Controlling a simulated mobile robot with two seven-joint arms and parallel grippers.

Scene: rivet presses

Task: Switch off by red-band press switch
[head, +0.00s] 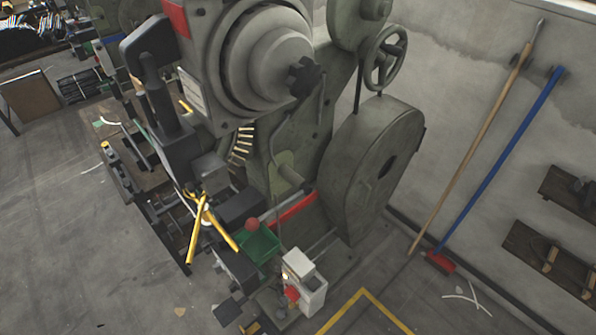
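A large grey-green press (345,170) fills the middle of the head view. It has a red band (294,210) low on its frame and a red patch (177,17) near its top left. A small pale box (308,287), which looks like a switch box, stands at the press's lower front. A red part (292,293) shows on its left face, with a small bright spot just above. The switch position is too small to tell. I cannot make out either of my grippers in this view.
Yellow bars (197,228) and a green tray (258,246) are left of the box. A yellow floor line (340,313) lies to its right. A blue-handled broom (500,157) and a wooden pole (475,140) lean on the wall. The left floor is mostly clear.

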